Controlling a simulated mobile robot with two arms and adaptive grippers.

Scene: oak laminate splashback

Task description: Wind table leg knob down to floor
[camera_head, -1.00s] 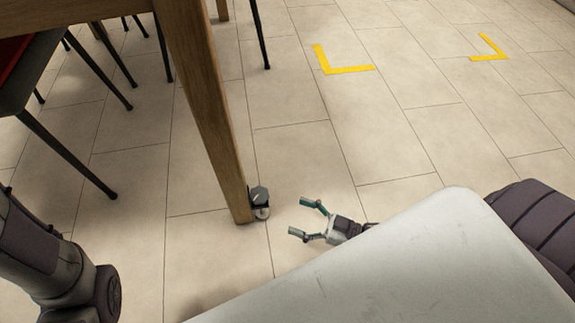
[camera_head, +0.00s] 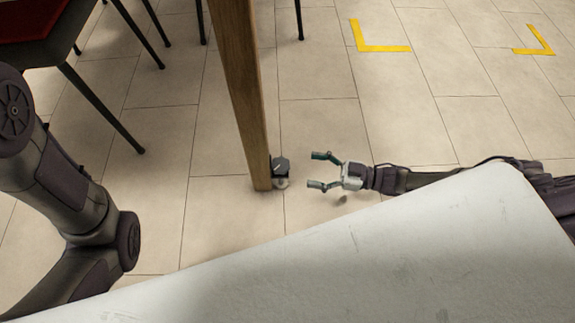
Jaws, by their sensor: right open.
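The wooden table leg (camera_head: 242,95) stands at centre left in the head view. A dark knob (camera_head: 280,166) sits on a small bracket at the right side of its lower end. A pale round foot (camera_head: 282,183) shows just under the knob, close to the floor. My right gripper (camera_head: 317,171) is open and empty, low over the floor to the right of the knob. Its two fingertips point left towards the knob, with a small gap between. My left arm shows at the left edge, but its gripper is out of view.
Black chair legs (camera_head: 103,108) and a dark seat with a red top (camera_head: 28,20) stand at the left. Yellow corner marks (camera_head: 380,48) lie on the tiled floor (camera_head: 420,120) at the upper right.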

